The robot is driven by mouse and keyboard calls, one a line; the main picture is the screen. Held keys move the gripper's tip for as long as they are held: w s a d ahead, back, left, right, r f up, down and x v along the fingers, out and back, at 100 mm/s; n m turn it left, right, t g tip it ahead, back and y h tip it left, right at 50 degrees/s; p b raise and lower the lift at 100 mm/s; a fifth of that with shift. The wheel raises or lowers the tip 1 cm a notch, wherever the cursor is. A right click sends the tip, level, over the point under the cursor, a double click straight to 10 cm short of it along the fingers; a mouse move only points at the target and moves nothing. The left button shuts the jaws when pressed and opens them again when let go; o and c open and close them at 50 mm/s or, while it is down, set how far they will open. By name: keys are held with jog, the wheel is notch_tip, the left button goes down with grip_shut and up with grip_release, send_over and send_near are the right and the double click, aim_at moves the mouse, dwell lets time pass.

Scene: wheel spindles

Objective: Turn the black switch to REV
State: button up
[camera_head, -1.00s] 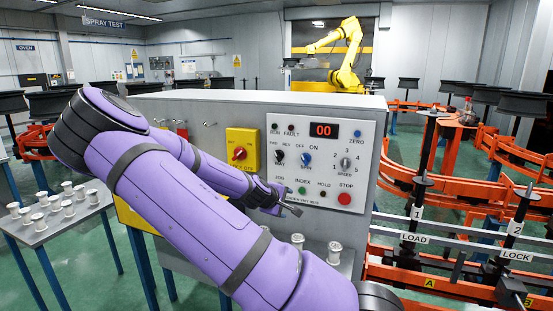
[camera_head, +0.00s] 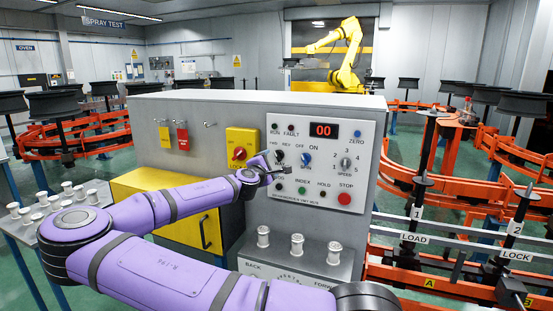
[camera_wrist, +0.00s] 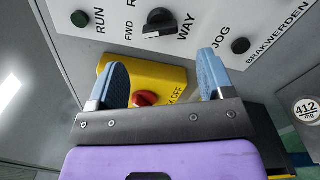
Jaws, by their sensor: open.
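The black switch (camera_head: 278,157) is on the upper left of the white control panel (camera_head: 330,128), between the FWD and REV labels and left of a blue switch (camera_head: 305,159). My gripper (camera_head: 279,173) is in front of the panel, just below the black switch in the head view. In the wrist view my gripper (camera_wrist: 162,68) is open, with its two blue fingers apart and nothing between them. The black switch (camera_wrist: 158,20) shows beyond the fingertips, roughly centred between them, apart from both. The pointer's exact setting is too small to read.
A yellow lock-off box with a red knob (camera_head: 239,154) sits left of the panel, close to my wrist. Green, black and red buttons, including STOP (camera_head: 344,198), lie below. Several white spindles (camera_head: 297,246) stand on the ledge under the panel.

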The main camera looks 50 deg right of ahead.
aim_at(277, 157)
jog(key=x, duration=0.7)
jog(key=shift+w+d, duration=0.1)
jog(key=shift+d, duration=0.25)
jog(key=c, duration=0.9)
